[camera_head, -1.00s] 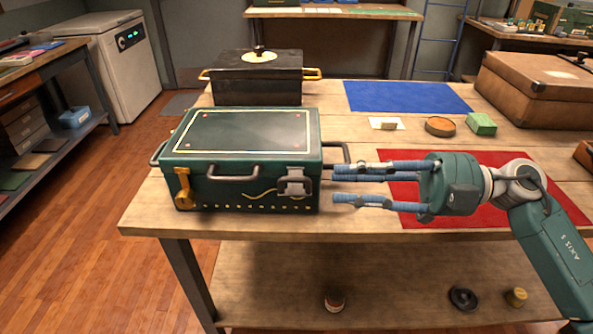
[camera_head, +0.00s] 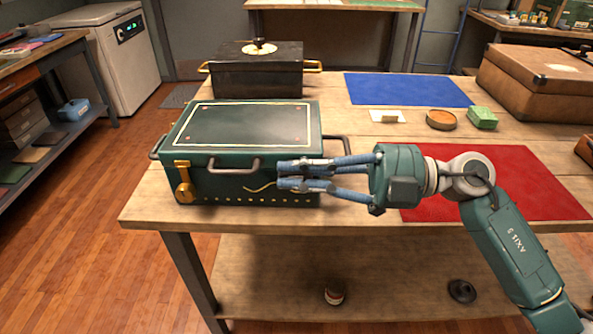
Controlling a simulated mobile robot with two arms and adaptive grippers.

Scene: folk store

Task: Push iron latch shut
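The green metal box (camera_head: 245,135) stands on the wooden table with its lid down. A brass latch (camera_head: 183,182) shows at the left of its front face. The iron latch at the right of the front face is hidden behind my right gripper's blue fingers. My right gripper (camera_head: 281,175) is in front of that spot, its fingers drawn close together and pointing left. I see nothing held between them. Whether the fingers touch the latch or the box, I cannot tell. My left gripper is not in view.
A black box with brass handles (camera_head: 257,78) stands behind the green box. A red mat (camera_head: 520,180) lies under my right arm, a blue mat (camera_head: 408,90) farther back. A round tin (camera_head: 440,120), green block (camera_head: 482,118) and brown case (camera_head: 538,90) are at the right.

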